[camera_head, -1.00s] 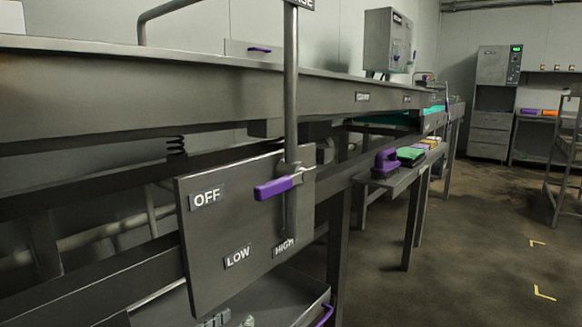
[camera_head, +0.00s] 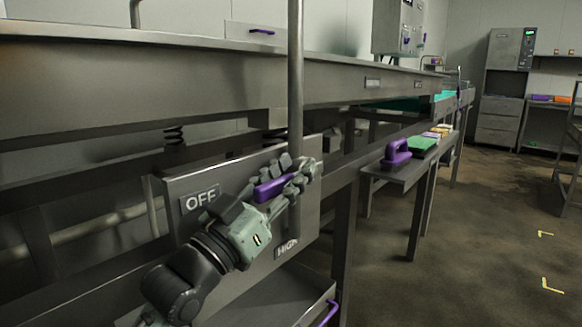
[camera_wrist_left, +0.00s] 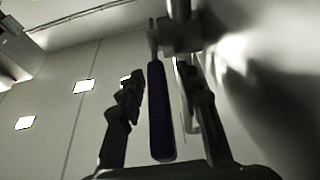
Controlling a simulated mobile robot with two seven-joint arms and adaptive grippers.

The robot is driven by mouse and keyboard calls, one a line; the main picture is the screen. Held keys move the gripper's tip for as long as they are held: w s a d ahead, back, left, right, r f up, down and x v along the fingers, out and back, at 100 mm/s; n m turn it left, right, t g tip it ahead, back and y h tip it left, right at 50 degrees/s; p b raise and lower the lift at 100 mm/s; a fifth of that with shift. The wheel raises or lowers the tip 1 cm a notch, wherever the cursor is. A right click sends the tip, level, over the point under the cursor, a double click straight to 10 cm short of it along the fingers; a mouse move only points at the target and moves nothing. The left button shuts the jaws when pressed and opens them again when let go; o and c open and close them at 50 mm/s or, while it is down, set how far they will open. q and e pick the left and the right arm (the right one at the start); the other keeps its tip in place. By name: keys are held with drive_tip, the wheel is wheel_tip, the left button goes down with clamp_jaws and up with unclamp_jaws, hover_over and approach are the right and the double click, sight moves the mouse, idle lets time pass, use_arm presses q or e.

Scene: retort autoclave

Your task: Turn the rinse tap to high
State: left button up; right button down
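The rinse tap's purple handle (camera_head: 271,188) sits on a grey plate (camera_head: 305,215) below the bench. It points left, on the OFF (camera_head: 198,198) side. The HIGH label (camera_head: 287,247) is near the plate's lower right. The LOW label is hidden behind my left arm. My left gripper (camera_head: 297,168) is open, with a finger on each side of the handle. In the left wrist view the handle (camera_wrist_left: 160,112) lies between the two spread fingers, with gaps on both sides. My right gripper is not in view.
A vertical pipe (camera_head: 296,80) rises from the tap past the bench edge (camera_head: 180,58). A shelf (camera_head: 400,175) to the right holds a purple-handled brush (camera_head: 396,153) and a green pad (camera_head: 422,144). A tray (camera_head: 280,300) is below the plate. The floor to the right is open.

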use_arm(q)
drive_tip(key=shift+w, duration=0.15)
clamp_jaws()
idle(0.4)
drive_tip(key=shift+f, duration=0.1)
